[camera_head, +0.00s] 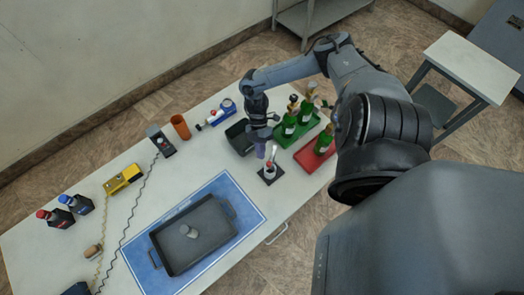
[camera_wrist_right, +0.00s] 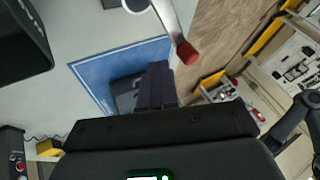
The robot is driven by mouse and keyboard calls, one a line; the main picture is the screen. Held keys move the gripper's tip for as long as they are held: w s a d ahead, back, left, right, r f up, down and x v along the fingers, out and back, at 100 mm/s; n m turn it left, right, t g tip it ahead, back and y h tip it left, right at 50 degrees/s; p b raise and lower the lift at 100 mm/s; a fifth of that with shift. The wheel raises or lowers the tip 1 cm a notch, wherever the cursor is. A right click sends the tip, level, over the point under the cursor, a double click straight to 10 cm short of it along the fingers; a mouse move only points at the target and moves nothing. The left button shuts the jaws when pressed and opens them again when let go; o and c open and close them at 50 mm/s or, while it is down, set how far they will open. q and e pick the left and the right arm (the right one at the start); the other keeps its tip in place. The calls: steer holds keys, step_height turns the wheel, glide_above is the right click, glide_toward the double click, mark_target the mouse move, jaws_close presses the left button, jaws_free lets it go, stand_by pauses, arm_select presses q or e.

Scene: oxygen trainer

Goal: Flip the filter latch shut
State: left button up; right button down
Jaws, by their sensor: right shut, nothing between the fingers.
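A small fixture on a black base (camera_head: 270,176) stands near the right end of the white table, with a pale lever and a red part (camera_head: 269,164). In the right wrist view a metal lever with a red tip (camera_wrist_right: 186,52) reaches down from the top, beside a white ring (camera_wrist_right: 135,4); this looks like the filter latch. My right gripper (camera_head: 261,151) is shut and empty, just behind the fixture in the head view. Its fingers (camera_wrist_right: 155,84) point below and left of the red tip, with no clear contact. My left gripper is not in view.
A black bin (camera_head: 239,137) is close to my right gripper. Green (camera_head: 309,127) and red (camera_head: 307,157) trays with bottles lie to the right. A dark tray (camera_head: 163,254) sits on a blue mat (camera_head: 252,221) in front. The table between mat and fixture is clear.

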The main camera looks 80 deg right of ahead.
steer(key=w+b+v, duration=0.2)
steer(key=b+v, duration=0.1)
steer(key=v, duration=0.8)
steer(key=shift+d+f, duration=0.2)
steer(key=shift+f, duration=0.2)
steer(key=shift+s, duration=0.1)
